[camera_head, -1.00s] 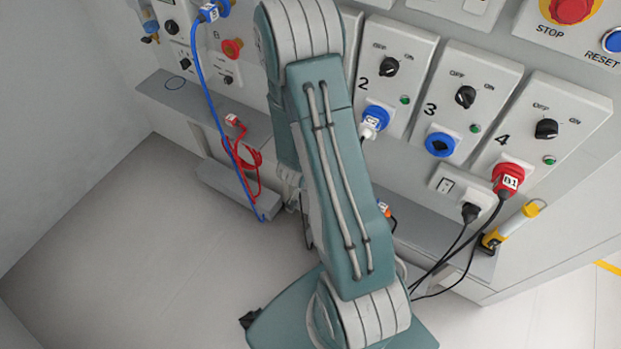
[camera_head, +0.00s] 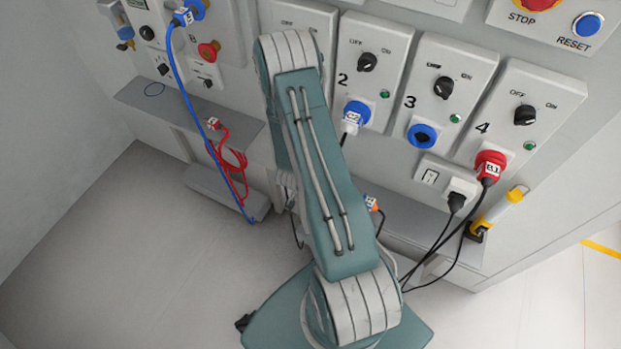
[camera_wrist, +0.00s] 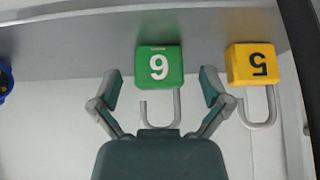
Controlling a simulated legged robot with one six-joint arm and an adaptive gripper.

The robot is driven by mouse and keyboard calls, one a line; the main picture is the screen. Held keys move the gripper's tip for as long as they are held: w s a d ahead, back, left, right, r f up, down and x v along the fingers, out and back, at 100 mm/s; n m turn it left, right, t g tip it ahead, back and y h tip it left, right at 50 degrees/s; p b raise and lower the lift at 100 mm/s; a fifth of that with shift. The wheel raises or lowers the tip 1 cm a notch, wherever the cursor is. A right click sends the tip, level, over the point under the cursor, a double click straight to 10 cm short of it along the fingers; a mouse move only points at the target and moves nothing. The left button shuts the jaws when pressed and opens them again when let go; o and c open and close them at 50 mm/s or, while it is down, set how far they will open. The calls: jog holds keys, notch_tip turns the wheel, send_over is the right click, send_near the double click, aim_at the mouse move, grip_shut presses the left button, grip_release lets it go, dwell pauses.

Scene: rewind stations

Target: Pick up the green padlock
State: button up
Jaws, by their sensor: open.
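The green padlock (camera_wrist: 159,68) shows in the wrist view, with a white number on its face and its grey shackle toward my gripper. The shackle looks open at one end. My gripper (camera_wrist: 158,84) is open, with one finger on each side of the padlock in the picture. No contact between the fingers and the padlock can be made out. In the head view my arm shows, but the gripper and the green padlock do not.
A yellow padlock (camera_wrist: 252,64) lies close to the right finger in the wrist view. In the head view, a panel has switches, a blue socket (camera_head: 422,135) and a red plug (camera_head: 490,165). A shelf with red cable (camera_head: 232,165) and black cables run below it.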

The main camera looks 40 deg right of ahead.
jog(key=shift+d+f, duration=0.1)
jog(key=shift+d, duration=0.05)
jog(key=c, duration=1.3)
jog(key=shift+o, duration=0.2)
